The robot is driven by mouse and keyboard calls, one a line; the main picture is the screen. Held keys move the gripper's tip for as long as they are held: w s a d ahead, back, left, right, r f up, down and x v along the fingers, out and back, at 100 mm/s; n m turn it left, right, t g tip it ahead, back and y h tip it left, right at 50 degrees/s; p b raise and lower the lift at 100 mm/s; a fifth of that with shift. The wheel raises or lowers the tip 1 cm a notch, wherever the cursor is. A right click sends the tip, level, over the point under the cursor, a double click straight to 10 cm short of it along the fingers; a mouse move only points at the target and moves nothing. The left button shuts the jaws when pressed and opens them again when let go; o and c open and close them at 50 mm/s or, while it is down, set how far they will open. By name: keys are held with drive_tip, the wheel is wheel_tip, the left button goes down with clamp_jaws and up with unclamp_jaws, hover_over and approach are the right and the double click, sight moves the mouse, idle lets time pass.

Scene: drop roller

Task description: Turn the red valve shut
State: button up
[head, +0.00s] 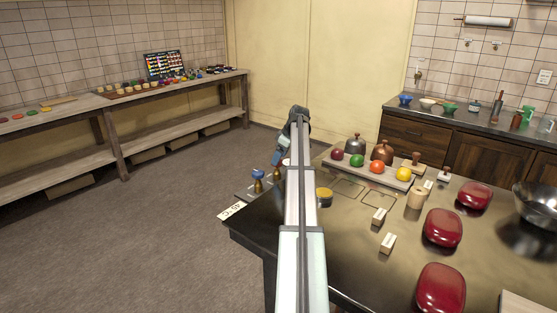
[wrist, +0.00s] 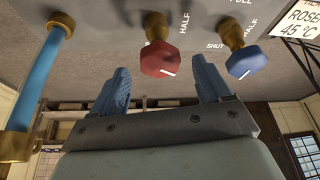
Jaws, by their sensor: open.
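The red valve (wrist: 160,58) shows in the wrist view as a red faceted knob on a brass stem, with a white mark toward its lower right edge. A blue valve (wrist: 247,62) on a similar stem is to its right. It also shows in the head view (head: 258,174) at the table's far left corner. My gripper (wrist: 162,78) is open, its blue fingers apart on either side of the red knob in the picture. I cannot tell how near they are in depth. My arm largely hides the red valve in the head view.
A blue pipe with brass ends (wrist: 42,75) stands left of the red valve. HALF and SHUT labels are on the panel, and a 45 °C card (head: 231,211) is at the table edge.

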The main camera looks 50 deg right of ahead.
drive_tip(key=shift+x, duration=1)
drive_tip(key=c, duration=1)
drive_tip(key=shift+a+m+h, duration=0.2)
drive_tip(key=shift+m+h, duration=0.2)
drive_tip(key=shift+m, duration=0.7)
drive_tip(key=shift+m+h, duration=0.5)
drive_tip(key=shift+m, duration=0.7)
drive_tip(key=o, duration=1)
drive_tip(key=shift+r, duration=0.1)
